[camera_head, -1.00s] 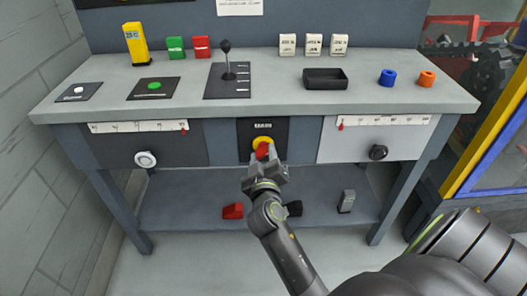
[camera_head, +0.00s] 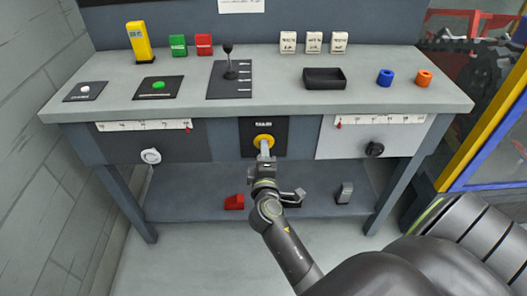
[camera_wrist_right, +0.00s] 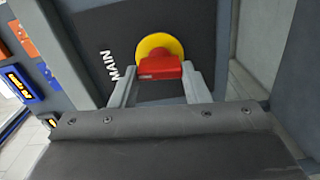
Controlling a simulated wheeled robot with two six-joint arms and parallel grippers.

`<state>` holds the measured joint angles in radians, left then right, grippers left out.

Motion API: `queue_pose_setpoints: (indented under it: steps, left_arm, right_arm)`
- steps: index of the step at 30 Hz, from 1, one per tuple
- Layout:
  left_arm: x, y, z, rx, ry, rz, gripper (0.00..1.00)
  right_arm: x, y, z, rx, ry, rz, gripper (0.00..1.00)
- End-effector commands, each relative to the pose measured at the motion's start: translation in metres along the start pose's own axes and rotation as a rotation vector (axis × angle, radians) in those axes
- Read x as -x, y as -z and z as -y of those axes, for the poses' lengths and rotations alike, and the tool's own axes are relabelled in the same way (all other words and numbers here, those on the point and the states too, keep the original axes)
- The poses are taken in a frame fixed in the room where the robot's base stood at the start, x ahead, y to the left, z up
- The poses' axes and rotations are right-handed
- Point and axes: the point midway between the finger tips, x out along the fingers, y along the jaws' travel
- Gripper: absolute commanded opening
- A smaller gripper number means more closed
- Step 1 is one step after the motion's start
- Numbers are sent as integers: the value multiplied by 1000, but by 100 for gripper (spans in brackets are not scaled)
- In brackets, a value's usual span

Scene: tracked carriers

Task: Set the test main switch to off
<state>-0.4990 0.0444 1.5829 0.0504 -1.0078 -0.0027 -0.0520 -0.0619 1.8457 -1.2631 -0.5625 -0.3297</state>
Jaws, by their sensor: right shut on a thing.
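The main switch is a red handle on a round yellow plate (camera_head: 263,140), set in the dark centre panel (camera_head: 281,130) of the bench front. My right gripper (camera_head: 265,148) is shut on the handle. In the head view, the gripper hides the handle, so its exact angle is hard to tell there. My left gripper is not in view.
A white knob (camera_head: 151,156) and a black knob (camera_head: 375,149) sit on the side panels. A black lever (camera_head: 229,62), a black tray (camera_head: 324,80) and coloured blocks stand on the bench top. A red item (camera_head: 234,202) lies on the shelf below.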

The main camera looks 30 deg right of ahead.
Motion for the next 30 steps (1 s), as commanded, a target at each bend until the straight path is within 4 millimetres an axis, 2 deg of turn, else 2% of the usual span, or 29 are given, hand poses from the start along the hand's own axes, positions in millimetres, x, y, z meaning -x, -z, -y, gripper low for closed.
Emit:
queue_pose_setpoints:
  steps: [9, 23, 24, 28, 30]
  left_arm:
    - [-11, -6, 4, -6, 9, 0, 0]
    - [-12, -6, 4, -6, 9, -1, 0]
    - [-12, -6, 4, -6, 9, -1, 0]
    - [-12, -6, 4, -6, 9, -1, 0]
    - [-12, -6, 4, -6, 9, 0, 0]
  right_arm:
    - [-1, 1, -2, 92, -5, -4, 19]
    - [-1, 1, -2, 101, -5, -4, 19]
    - [-1, 1, -2, 101, -5, -4, 46]
    - [0, 1, -1, 101, -4, -2, 63]
    - [0, 1, -1, 101, -3, -2, 64]
